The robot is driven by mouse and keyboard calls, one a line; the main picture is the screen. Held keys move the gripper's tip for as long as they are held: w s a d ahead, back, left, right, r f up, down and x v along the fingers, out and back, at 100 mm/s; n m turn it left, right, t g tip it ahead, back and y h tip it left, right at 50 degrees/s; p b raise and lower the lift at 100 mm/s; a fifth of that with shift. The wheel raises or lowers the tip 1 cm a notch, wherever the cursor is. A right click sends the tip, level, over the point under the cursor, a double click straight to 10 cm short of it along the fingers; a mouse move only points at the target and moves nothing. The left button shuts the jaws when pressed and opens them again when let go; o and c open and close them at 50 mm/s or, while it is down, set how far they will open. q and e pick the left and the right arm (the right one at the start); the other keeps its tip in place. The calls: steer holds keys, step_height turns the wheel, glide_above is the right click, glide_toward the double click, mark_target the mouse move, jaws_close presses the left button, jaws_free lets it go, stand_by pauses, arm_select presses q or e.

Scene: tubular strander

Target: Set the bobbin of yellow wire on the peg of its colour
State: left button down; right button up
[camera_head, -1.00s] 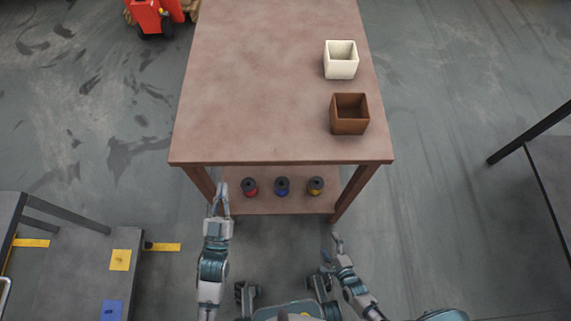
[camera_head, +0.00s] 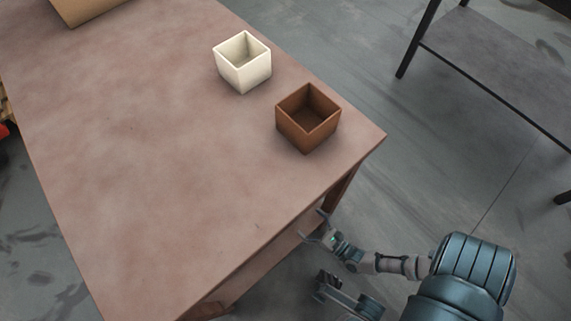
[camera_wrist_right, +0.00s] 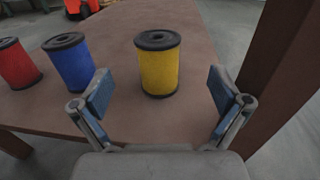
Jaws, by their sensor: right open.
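The bobbin of yellow wire (camera_wrist_right: 159,66) stands upright on the lower shelf (camera_wrist_right: 125,120) in the right wrist view, with black end caps. My right gripper (camera_wrist_right: 158,90) is open, its two fingers apart on either side of the space just in front of the yellow bobbin, not touching it. In the head view my right gripper (camera_head: 313,227) reaches to the table's side, low beside its leg. The bobbins are hidden there by the tabletop. My left gripper is not in view. No peg shows now.
A blue bobbin (camera_wrist_right: 70,63) and a red bobbin (camera_wrist_right: 17,64) stand left of the yellow one. A table leg (camera_wrist_right: 282,75) rises close on the right. On the tabletop (camera_head: 150,150) are a white box (camera_head: 242,75) and a brown box (camera_head: 300,130). A dark grey table (camera_head: 500,75) stands at right.

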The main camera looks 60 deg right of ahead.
steer(key=w, duration=0.3)
steer(key=shift+d+f, duration=0.15)
steer(key=shift+d, duration=0.1)
steer(key=shift+w+a+b, duration=0.1)
steer(key=shift+w+b, duration=0.25)
steer(key=shift+w, duration=0.25)
steer(key=w+b, duration=0.1)
steer(key=w, duration=0.3)
steer(key=shift+w+d, duration=0.2)
steer(key=shift+w+d+r, duration=0.1)
steer(key=shift+w+r, duration=0.15)
steer(key=c, duration=1.5)
steer(key=shift+r, duration=0.1)
steer(key=shift+c, duration=0.3)
steer(key=shift+r, duration=0.15)
